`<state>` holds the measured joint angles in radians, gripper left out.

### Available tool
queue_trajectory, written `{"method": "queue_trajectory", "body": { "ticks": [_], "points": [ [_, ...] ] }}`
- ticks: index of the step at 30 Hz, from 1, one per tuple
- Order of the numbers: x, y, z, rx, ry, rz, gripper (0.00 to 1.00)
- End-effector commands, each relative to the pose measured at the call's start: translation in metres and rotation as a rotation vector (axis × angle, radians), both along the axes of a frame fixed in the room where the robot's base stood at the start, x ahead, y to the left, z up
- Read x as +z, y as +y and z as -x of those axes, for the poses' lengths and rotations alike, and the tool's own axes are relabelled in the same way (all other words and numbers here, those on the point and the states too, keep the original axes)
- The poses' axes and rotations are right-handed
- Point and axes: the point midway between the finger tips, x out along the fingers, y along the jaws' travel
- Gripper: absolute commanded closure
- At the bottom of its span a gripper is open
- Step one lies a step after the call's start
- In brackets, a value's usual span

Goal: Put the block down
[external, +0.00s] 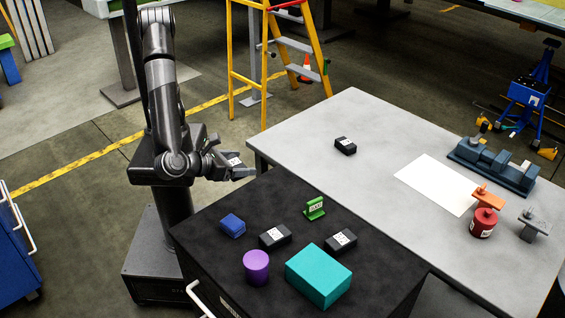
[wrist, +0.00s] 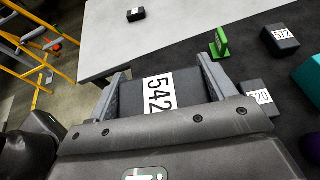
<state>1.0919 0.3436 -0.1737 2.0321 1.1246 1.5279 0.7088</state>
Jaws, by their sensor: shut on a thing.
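My gripper (external: 240,172) is shut on a dark block with a white label reading 542 (wrist: 158,92), which sits between the two fingers in the wrist view. In the external view the held block (external: 233,161) is raised, near the back left edge of the black cabinet top (external: 385,275). Two similar dark blocks lie on that top: one labelled 520 (wrist: 258,98) and one that seems to read 572 (wrist: 281,40). Another dark block (external: 345,146) lies on the grey table (external: 300,122). What lies directly below the held block is hidden in the wrist view.
The cabinet top also holds a blue block (external: 233,225), a purple cylinder (external: 256,266), a teal box (external: 319,275) and a green stand (external: 315,208). The grey table has a white sheet (external: 437,184), a red can (external: 483,224) and a blue-grey fixture (external: 493,165). Its left part is mostly clear.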

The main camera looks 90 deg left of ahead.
Motion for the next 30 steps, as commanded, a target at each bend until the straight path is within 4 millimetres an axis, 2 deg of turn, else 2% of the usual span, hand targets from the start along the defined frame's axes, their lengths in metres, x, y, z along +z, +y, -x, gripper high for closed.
{"method": "queue_trajectory", "body": {
  "ticks": [8, 11, 14, 18, 21, 24, 30],
  "points": [
    [-0.004, -0.002, -0.065, -0.027, -0.002, -0.001, 0.64],
    [-0.006, 0.001, -0.102, -0.045, -0.002, -0.001, 0.64],
    [-0.006, 0.008, -0.148, -0.071, -0.002, 0.0, 0.64],
    [-0.005, 0.027, -0.216, -0.117, -0.003, -0.001, 0.64],
    [-0.003, 0.042, -0.256, -0.15, -0.003, 0.0, 0.64],
    [-0.002, 0.056, -0.286, -0.174, -0.002, -0.002, 0.64],
    [0.0, 0.078, -0.325, -0.21, -0.002, -0.001, 0.64]
  ]
}}
